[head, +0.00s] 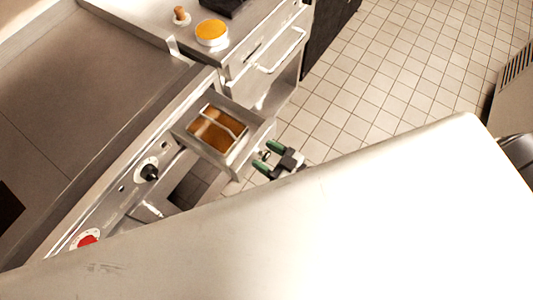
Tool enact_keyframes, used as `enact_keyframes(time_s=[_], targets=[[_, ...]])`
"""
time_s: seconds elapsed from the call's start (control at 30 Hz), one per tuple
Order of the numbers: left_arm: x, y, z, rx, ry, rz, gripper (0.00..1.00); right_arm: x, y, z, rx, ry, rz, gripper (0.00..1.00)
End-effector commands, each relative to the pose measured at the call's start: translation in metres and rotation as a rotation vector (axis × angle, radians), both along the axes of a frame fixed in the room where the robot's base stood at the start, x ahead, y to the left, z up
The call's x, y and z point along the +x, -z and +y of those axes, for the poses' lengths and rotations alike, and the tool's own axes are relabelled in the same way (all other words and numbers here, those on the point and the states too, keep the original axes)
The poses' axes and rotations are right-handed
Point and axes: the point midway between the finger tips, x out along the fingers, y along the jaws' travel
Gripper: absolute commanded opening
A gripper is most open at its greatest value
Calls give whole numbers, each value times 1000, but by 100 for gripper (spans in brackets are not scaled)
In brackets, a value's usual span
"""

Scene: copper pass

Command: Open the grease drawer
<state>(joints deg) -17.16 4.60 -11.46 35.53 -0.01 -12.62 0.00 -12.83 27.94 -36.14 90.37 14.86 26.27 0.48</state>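The grease drawer (243,158) stands pulled out from the front of the griddle unit, with brown-orange grease and a pale bar across it showing inside. My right gripper (266,157) is just outside the drawer's front, its two green fingertips apart and pointing at it. A small dark and light piece shows between the fingers; I cannot tell whether it is part of the drawer or whether the fingers touch the front. My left gripper is not in view.
The griddle plate (85,85) is at left, above a panel with a black knob (149,172) and a red knob (87,240). A counter at the top holds an orange-topped round container (212,32). Tiled floor (390,75) is open at right. A large pale surface covers the bottom.

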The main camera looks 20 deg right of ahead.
Motion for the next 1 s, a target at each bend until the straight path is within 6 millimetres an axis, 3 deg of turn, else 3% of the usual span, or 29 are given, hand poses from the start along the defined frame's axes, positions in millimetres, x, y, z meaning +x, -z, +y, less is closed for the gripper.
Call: enact_keyframes(time_s=[0.27,0.7,1.0], targets=[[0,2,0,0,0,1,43,-6,1,-4,-1,0,2,60],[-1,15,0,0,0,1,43,-72,2,-52,-2,-1,4,60],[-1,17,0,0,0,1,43,-87,0,-64,0,0,0,60]])
